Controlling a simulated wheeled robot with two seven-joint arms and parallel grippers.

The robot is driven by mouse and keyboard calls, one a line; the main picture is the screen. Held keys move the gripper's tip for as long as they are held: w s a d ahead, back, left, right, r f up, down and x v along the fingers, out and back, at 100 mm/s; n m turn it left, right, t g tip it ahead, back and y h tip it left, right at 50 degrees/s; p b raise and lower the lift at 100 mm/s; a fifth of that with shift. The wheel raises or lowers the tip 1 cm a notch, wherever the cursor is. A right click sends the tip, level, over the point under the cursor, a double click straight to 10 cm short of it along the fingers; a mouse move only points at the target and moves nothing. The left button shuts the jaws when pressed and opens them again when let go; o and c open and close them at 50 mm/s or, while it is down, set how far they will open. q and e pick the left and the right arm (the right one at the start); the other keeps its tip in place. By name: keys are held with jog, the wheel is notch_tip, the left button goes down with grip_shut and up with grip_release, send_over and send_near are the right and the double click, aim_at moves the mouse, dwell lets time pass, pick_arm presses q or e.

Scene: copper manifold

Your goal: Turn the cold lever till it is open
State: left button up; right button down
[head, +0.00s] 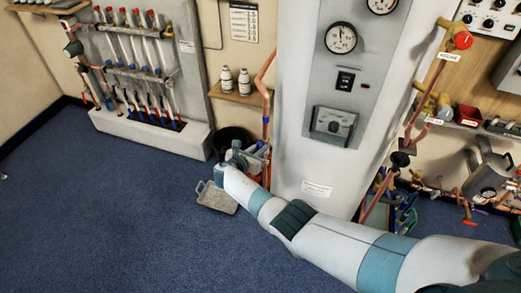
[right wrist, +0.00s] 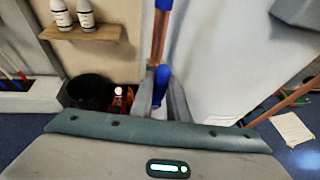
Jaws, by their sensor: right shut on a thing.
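The cold lever, a blue handle (right wrist: 162,78), shows in the right wrist view between the fingers of my right gripper (right wrist: 163,100). The grey fingers are shut on it, one on each side. It lies in front of a copper pipe (right wrist: 158,38) that rises above it. In the head view my right gripper (head: 261,152) is at the lower part of the copper pipe (head: 266,100), beside the white boiler cabinet (head: 318,160). The lever is mostly hidden there. Whether the valve is open cannot be told. My left gripper is not in view.
A black bucket (head: 232,136) stands on the floor left of the gripper, with a grey tray (head: 216,197) in front. A wooden shelf (head: 240,96) holds two white bottles. A manifold rack (head: 135,60) stands at the back left. The blue carpet is clear at left.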

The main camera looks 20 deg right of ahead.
jog(key=c, duration=1.7)
grip_release()
jog(key=shift+a, duration=0.1)
jog(key=v, duration=1.2)
jog(key=shift+p, duration=0.35)
jog(key=shift+f, duration=0.1)
